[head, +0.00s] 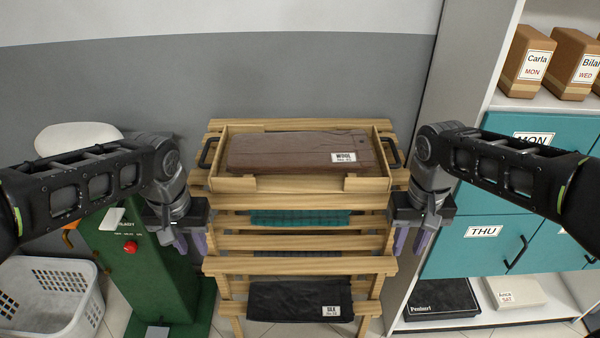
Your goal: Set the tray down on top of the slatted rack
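The wooden tray (236,183) sits on the top of the slatted rack (300,265) in the middle of the head view. It looks level and has a black handle at each end. A folded brown garment (290,153) with a "WOOL" label lies in the tray. My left gripper (190,243) is to the left of the rack, below the tray's left handle and apart from it. My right gripper (412,240) is to the right, below the right handle and apart from it. Both point down with nothing between their fingers, and their fingers look parted.
Lower rack tiers hold a teal cloth (300,217) and a black "SILK" garment (300,300). A green machine (145,255) and a white basket (50,290) stand at left. A shelf unit with teal drawers (490,235) and boxes (526,62) stands close at right.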

